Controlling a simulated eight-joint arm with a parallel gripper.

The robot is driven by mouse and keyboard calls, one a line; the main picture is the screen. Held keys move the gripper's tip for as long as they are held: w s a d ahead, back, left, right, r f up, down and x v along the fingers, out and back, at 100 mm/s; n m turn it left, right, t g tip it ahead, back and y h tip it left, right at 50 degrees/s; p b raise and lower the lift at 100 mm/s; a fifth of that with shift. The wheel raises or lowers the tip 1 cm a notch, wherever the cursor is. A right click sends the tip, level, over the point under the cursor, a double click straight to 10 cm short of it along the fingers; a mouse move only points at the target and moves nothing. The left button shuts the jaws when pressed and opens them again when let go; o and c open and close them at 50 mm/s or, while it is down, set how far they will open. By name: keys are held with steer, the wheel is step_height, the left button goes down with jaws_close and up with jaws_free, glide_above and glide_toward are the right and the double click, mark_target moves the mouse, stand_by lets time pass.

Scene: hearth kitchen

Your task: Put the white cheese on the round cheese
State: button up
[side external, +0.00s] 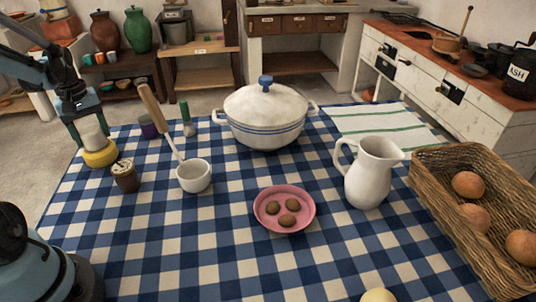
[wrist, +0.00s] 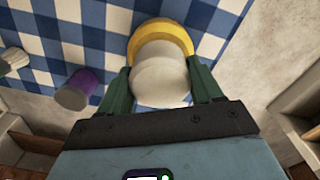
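The white cheese (side external: 93,135) is a pale short cylinder directly over the yellow round cheese (side external: 101,154), near the table's left edge. Its underside looks to be on the round cheese, though a tiny gap cannot be ruled out. In the wrist view the white cheese (wrist: 160,76) sits between the two green fingers of my gripper (wrist: 160,84), which appear to touch its sides. The round cheese (wrist: 162,34) shows as a yellow rim beyond it, partly hidden. In the side view my gripper (side external: 87,126) points down around the white cheese.
A white pot (side external: 265,118), pink plate (side external: 284,210), pitcher (side external: 371,176) and basket (side external: 450,222) are farther right.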

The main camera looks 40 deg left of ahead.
mark_target(89, 129)
steer(key=o, duration=0.4)
steer(key=shift+o, duration=0.2)
step_height(89, 129, up, 12)
steer(key=shift+r, duration=0.15)
stand_by(0.3)
steer(key=w+d+r+m+t, duration=0.15)
steer(key=w+d, duration=0.25)
steer(key=d, duration=0.4)
steer(key=w+d+t, duration=0.2)
steer(key=w+d, duration=0.2)
steer(key=d, duration=0.3)
steer(key=s+d+f+m+t, duration=0.1)
steer(key=s+d+f+m, duration=0.2)
steer(key=d+m, duration=0.3)
steer(key=s+d+f+m+t, duration=0.2)
steer(key=s+d+f+m, duration=0.1)
steer(key=d+m, duration=0.4)
steer(key=shift+d+f, duration=0.3)
steer(key=shift+d, duration=0.95)
